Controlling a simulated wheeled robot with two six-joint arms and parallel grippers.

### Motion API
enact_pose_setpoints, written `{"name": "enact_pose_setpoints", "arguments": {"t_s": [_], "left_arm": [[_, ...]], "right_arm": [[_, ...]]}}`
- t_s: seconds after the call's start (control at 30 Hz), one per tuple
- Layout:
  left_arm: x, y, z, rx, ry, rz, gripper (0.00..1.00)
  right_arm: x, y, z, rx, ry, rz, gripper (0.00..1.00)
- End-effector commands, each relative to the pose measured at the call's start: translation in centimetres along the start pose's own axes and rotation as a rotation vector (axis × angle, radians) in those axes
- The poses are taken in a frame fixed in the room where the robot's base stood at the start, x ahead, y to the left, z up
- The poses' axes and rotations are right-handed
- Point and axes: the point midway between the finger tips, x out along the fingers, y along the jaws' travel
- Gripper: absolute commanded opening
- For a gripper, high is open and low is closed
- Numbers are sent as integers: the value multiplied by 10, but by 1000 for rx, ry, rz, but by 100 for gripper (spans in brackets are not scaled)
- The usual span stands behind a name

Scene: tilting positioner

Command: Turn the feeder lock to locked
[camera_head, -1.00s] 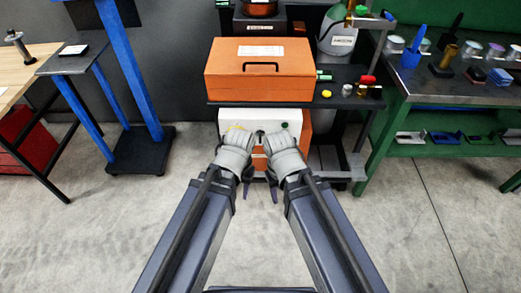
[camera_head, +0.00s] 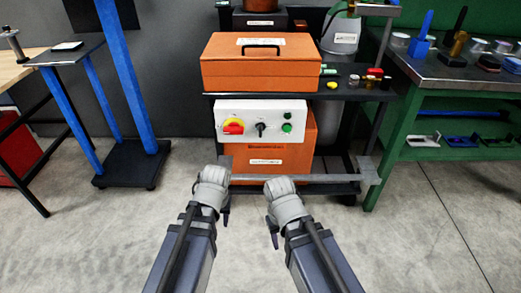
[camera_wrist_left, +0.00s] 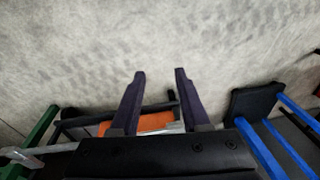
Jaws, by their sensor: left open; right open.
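A white control panel (camera_head: 260,111) is on the front of the orange feeder cabinet (camera_head: 265,159). No label shows which is the feeder lock; the black switch's lever looks roughly upright. My left gripper (camera_head: 226,208) is below and in front of the panel, apart from it. In the left wrist view my left gripper (camera_wrist_left: 160,74) is open and empty. My right gripper (camera_head: 271,228) is open, lower right.
An orange toolbox (camera_head: 260,70) stands on the dark shelf above the panel. A grey bar (camera_head: 310,178) runs low across the cart's front. A blue-legged stand (camera_head: 128,165) is at the left and a green workbench (camera_head: 455,68) at the right. The floor between is clear.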

Motion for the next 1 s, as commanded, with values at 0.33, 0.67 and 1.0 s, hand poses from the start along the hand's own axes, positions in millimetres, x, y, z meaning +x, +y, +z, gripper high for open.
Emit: {"name": "enact_pose_setpoints", "arguments": {"t_s": [0.33, 0.67, 1.0], "left_arm": [[102, -50, -86, -268, 358, -235, 46], [1, -11, -235, -331, 1124, -260, 46], [-66, 100, -284, -135, 1449, 16, 46]], "right_arm": [[119, -12, -7, -3, 1, 1, 50], [130, -12, -8, -3, 2, 1, 50], [130, -12, -8, -3, 1, 1, 50]]}}
